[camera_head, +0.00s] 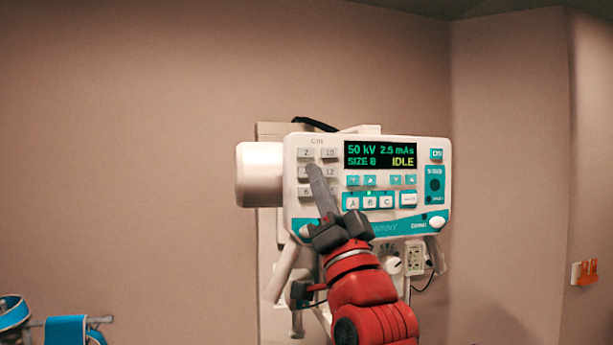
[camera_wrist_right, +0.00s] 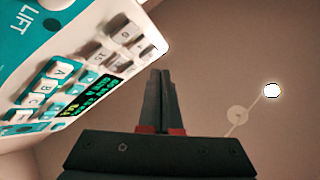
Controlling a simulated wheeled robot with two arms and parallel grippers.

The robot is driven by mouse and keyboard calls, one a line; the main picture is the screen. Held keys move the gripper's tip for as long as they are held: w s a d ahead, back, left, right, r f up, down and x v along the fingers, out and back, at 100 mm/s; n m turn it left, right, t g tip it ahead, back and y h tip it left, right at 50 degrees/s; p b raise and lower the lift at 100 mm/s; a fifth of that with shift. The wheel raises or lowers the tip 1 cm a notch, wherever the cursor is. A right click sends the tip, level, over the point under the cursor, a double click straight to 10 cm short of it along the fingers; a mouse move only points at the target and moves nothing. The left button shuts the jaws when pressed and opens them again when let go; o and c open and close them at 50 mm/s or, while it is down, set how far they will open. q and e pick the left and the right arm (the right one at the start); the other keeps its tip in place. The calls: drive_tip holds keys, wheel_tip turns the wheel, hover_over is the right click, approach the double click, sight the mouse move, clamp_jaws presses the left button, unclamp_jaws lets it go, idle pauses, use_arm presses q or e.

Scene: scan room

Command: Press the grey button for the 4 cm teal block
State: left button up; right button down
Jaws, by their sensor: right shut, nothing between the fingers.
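The control panel (camera_head: 431,156) is a white and teal box on the wall unit, with grey number keys under a "cm" label at its left. The keys marked 2 (camera_head: 306,153), 10 (camera_head: 330,154), 12 and 6 show; the key between 2 and 6 is partly covered by my fingertips. My right gripper (camera_head: 311,168) is shut and empty, its tips over that key; I cannot tell if they touch it. In the right wrist view the shut fingers (camera_wrist_right: 160,75) point up beside the keys (camera_wrist_right: 125,35). No teal block shows. My left gripper is out of view.
The display (camera_head: 380,155) reads 50 kV, 2.5 mAs, SIZE B, IDLE. A white cylinder (camera_head: 259,174) sticks out left of the panel. Blue straps (camera_head: 66,330) hang on a rail at lower left.

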drive_tip(key=s, duration=0.2)
drive_tip(key=shift+s+d+b, duration=0.3)
drive_tip(key=shift+d, duration=0.1)
idle(0.3)
